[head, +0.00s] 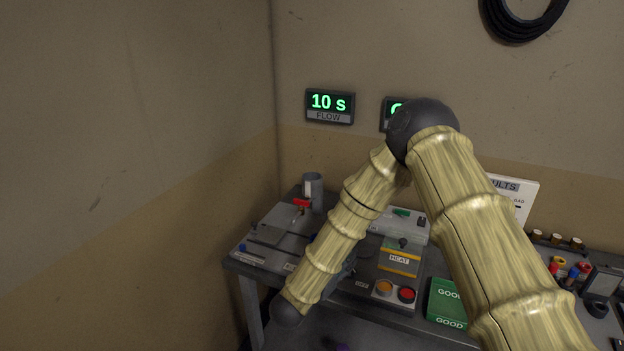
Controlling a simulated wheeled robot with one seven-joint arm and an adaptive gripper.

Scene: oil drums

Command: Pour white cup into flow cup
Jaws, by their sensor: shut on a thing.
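A grey upright cylinder (313,190) stands at the back left of the bench, with a pale strip on its left side. It looks like the flow cup, but its inside cannot be seen. A red part (301,203) sits beside it at its left. I cannot make out the white cup in this view. My arm crosses the picture, bent at a dark elbow, and its forearm runs down to a dark joint at the bench's front. My gripper's fingers are not visible, and a little dark hardware shows behind the forearm.
A display (329,106) on the wall reads "10 s" over FLOW. A HEAT box (400,258), orange and red buttons (394,291), a green GOOD box (449,302) and small coloured items (571,272) crowd the bench. Walls close in at left and back.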

